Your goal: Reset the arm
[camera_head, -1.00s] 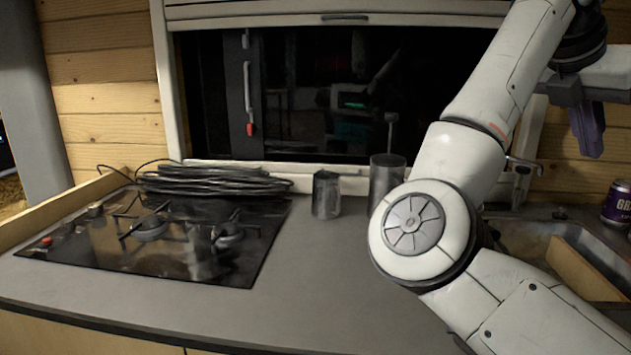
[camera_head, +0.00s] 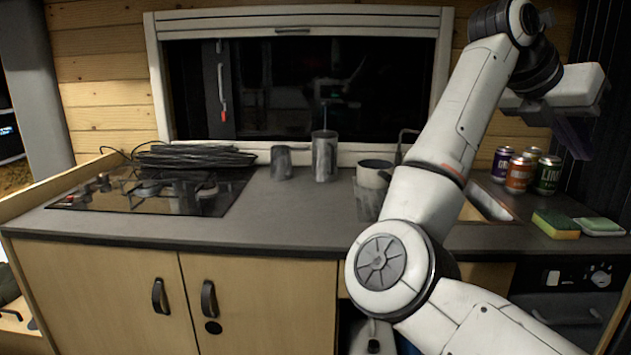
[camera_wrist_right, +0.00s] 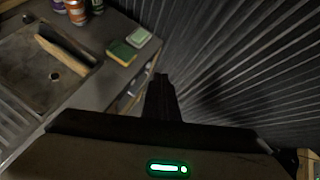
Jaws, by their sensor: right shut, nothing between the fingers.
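My right arm is raised and bent on the right side of the head view. Its gripper (camera_head: 573,137) hangs above and in front of the cans at the right end of the counter, shut and empty. In the right wrist view the shut gripper (camera_wrist_right: 161,82) shows as a dark shape beside a ribbed dark wall, touching nothing that I can see. My left gripper is not in view.
The grey counter (camera_head: 280,225) holds a gas hob (camera_head: 140,195), coiled black cable (camera_head: 195,156), two grey cups, a pot (camera_head: 374,173), several cans (camera_head: 519,174) and a sponge (camera_head: 556,224). A sink (camera_wrist_right: 45,65) lies left of the sponge. A ribbed wall (camera_wrist_right: 235,70) stands close on the right.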

